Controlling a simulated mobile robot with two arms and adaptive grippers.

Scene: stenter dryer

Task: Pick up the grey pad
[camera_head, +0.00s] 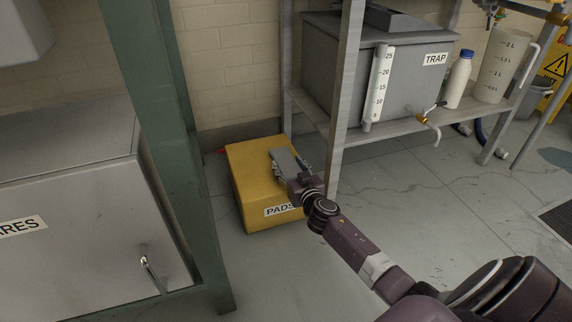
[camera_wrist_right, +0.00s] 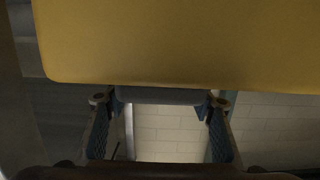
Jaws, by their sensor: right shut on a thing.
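The grey pad (camera_head: 283,161) is a flat grey piece over the top of the yellow box marked PADS (camera_head: 253,172). My right gripper (camera_head: 298,170) reaches it from the right and is shut on it. In the right wrist view the pad (camera_wrist_right: 160,97) shows as a grey strip between the two fingertips, close to the yellow box (camera_wrist_right: 180,45). I cannot tell whether the pad rests on the box or is slightly above it. My left gripper is not in view.
A grey metal shelf frame (camera_head: 345,90) stands close right of the box, holding the TRAP tank (camera_head: 370,75), a white bottle (camera_head: 458,80) and a measuring jug (camera_head: 497,70). A green post (camera_head: 165,130) and grey cabinet (camera_head: 80,230) stand left. The floor in front is clear.

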